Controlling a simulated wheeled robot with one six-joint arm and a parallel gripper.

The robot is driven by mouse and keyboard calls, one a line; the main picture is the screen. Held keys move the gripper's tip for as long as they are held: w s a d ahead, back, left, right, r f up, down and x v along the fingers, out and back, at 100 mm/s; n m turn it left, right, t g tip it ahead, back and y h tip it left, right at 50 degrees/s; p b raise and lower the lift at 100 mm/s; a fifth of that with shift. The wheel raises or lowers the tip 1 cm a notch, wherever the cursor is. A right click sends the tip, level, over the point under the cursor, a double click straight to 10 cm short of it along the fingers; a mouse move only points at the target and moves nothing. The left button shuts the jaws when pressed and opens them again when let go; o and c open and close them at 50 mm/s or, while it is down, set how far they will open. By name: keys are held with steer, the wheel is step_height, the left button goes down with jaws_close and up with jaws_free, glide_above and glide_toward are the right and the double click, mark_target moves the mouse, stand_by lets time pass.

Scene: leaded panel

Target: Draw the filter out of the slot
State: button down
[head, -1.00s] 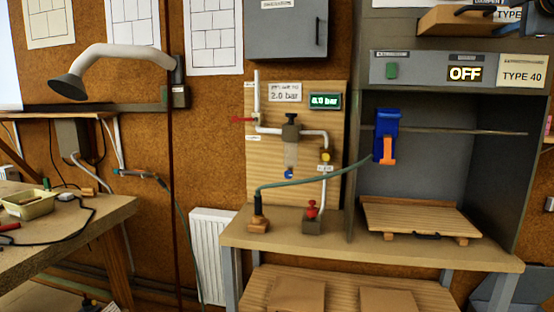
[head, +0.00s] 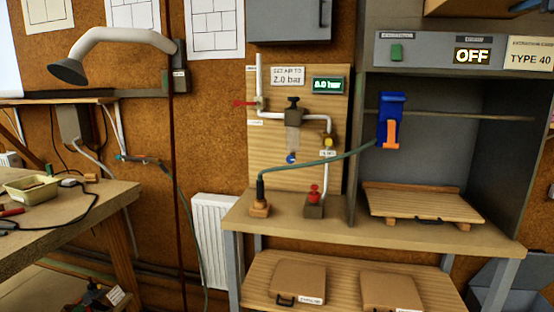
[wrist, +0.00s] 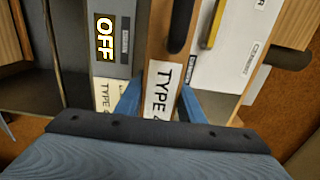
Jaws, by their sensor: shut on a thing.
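The filter (wrist: 161,45) shows in the wrist view as a wooden front with a dark handle and a white label starting "TYPE 4". My gripper (wrist: 160,88) has its blue fingers on either side of this labelled front and is shut on it. The fingertips and exact contact are partly hidden. In the head view a wooden piece, likely the filter (head: 468,7), is cut off by the top edge above the switch panel.
The grey panel (head: 425,52) shows "OFF" and a "TYPE 40" card. Below is an open booth with a blue-orange tool (head: 389,105) and a wooden board (head: 420,203).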

steer(key=shift+s, duration=0.25)
steer(key=shift+b+v, duration=0.75)
steer(key=shift+v, duration=1.3)
steer(key=shift+r, duration=0.1)
